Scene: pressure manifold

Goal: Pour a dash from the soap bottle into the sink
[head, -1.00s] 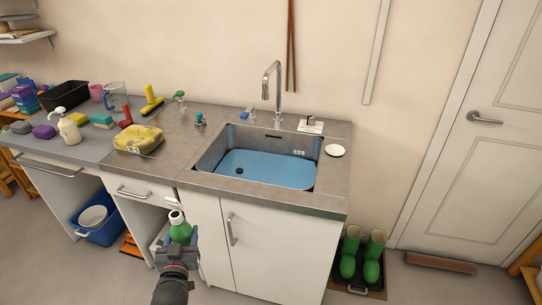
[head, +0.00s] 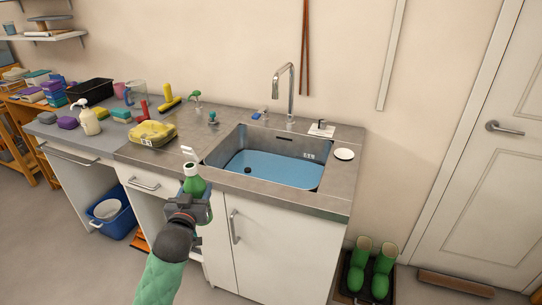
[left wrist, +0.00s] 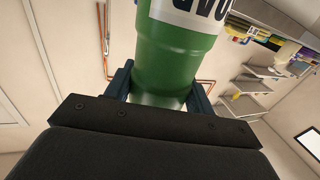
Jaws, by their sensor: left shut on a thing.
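The green soap bottle (head: 194,182) with a pale cap is held upright in my left gripper (head: 190,204), in front of the counter's front edge and to the left of the sink. In the left wrist view the green bottle (left wrist: 178,55) with a white label stands between the two fingers (left wrist: 160,88), which are shut on it. The sink (head: 270,170), with a blue basin floor and a dark drain, is set in the counter to the right of and beyond the bottle. My right gripper is not in view.
A tall faucet (head: 291,85) stands behind the sink. A yellow sponge pack (head: 153,133), a white pump bottle (head: 88,119) and other cleaning things crowd the counter's left. A white dish (head: 344,154) lies right of the sink. Green boots (head: 370,268) stand on the floor.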

